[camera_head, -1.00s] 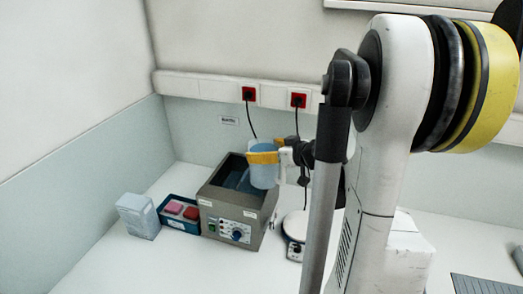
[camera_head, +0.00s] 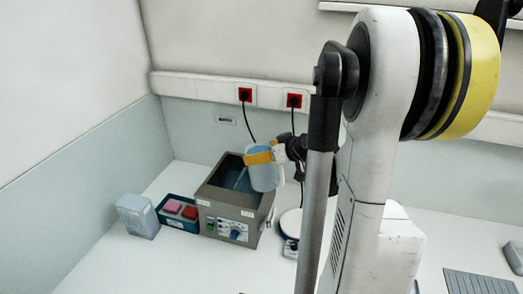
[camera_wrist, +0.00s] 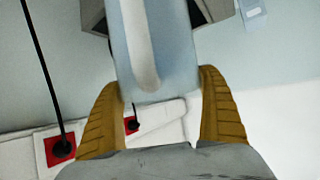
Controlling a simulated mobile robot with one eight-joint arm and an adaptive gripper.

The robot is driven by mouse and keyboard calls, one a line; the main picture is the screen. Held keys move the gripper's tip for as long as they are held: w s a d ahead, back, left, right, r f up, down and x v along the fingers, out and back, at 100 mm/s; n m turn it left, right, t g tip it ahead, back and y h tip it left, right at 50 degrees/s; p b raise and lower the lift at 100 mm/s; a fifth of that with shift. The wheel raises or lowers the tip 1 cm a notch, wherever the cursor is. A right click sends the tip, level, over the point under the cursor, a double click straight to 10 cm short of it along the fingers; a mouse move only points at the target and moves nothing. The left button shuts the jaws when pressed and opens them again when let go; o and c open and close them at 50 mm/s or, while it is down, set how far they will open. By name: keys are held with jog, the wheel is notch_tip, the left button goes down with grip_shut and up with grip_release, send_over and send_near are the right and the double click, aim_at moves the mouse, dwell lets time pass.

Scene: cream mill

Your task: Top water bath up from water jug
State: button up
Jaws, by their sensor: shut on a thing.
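The water bath (camera_head: 215,215) is a grey open-topped box with a control panel and blue dial on its front, and dark bluish water inside. The pale blue water jug (camera_head: 264,178) is over the bath's right side, tipped to the left. A thin pale streak runs from its lip down into the bath. My gripper (camera_head: 259,158) is shut on the jug, its orange fingers across the upper body. In the wrist view the jug (camera_wrist: 178,45) and its handle stand between the two ribbed fingers. The water level inside the jug is hidden.
Left of the bath are a blue tray (camera_head: 178,226) with pink and red blocks and a pale grey box (camera_head: 136,216). A round white plate device (camera_head: 291,225) stands to the right, partly behind my arm. Red sockets (camera_head: 245,95) with black cables are on the wall behind.

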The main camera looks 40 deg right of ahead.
jog(key=shift+f+g+p, duration=0.15)
jog(key=shift+g+p, duration=0.65)
jog(key=shift+p, duration=0.3)
jog(key=shift+w+f+g+p, duration=0.1)
jog(key=shift+f+g+p, duration=0.9)
jog(key=shift+f+g, duration=0.3)
jog(key=shift+w+f+g+p, duration=0.1)
jog(key=shift+f+g+p, duration=0.1)
jog(key=shift+g+p, duration=0.2)
jog(key=shift+w+f+g+p, duration=0.2)
jog(key=shift+f+g+p, duration=0.1)
jog(key=shift+g+p, duration=0.35)
jog(key=shift+w+f+g+p, duration=0.1)
jog(key=shift+f+g+p, duration=0.15)
jog(key=shift+g, duration=0.3)
jog(key=g, duration=0.1)
jog(key=w+g, duration=0.1)
jog(key=g, duration=0.1)
jog(key=shift+w+f+b, duration=0.15)
jog(key=shift+f+b, duration=0.15)
jog(key=shift+b, duration=0.05)
jog(key=shift+w+r+g+b, duration=0.25)
jog(key=shift+w+g, duration=0.35)
jog(key=shift+g, duration=0.6)
dwell(1.8)
